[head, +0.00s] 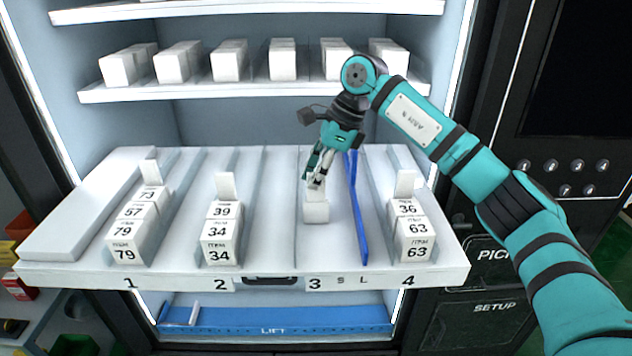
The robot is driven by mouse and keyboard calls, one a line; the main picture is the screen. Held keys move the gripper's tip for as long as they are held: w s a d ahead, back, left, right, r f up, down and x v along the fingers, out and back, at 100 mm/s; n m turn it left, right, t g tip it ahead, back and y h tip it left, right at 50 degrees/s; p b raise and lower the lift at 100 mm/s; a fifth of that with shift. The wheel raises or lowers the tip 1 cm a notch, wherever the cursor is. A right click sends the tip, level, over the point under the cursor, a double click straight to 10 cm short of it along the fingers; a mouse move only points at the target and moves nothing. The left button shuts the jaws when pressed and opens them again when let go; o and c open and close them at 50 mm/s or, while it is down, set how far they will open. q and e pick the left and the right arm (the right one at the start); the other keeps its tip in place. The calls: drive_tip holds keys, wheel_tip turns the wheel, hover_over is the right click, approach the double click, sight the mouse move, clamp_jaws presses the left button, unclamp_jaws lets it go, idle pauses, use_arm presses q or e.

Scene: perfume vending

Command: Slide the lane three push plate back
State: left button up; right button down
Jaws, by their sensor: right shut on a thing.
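The lane three push plate (316,212) is a small white block in lane 3 of the pulled-out shelf tray (275,225), about halfway along the lane. My right gripper (316,182) comes down from above and behind it and is shut on its upright part, which the fingers partly hide. No boxes stand in front of the plate in lane 3. A blue divider (356,215) runs along the right side of this lane. My left gripper is not in view.
Lanes 1, 2 and 4 hold numbered white boxes (220,240) with push plates (226,186) behind them. Upper shelves (255,91) with white boxes hang behind the tray. A blue lift (275,318) lies below. Lane 3 is clear in front of the plate.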

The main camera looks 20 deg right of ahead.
drive_tip(key=shift+w+f, duration=0.15)
drive_tip(key=shift+w, duration=0.05)
drive_tip(key=shift+s, duration=0.15)
drive_tip(key=c, duration=1.4)
unclamp_jaws()
drive_tip(key=shift+s+a+r, duration=0.15)
drive_tip(key=shift+s+r, duration=0.05)
drive_tip(key=shift+s, duration=0.3)
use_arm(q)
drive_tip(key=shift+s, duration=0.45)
use_arm(e)
drive_tip(key=shift+o, duration=0.2)
drive_tip(key=v, duration=1.2)
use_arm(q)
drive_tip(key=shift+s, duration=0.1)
use_arm(e)
drive_tip(key=shift+f, duration=0.15)
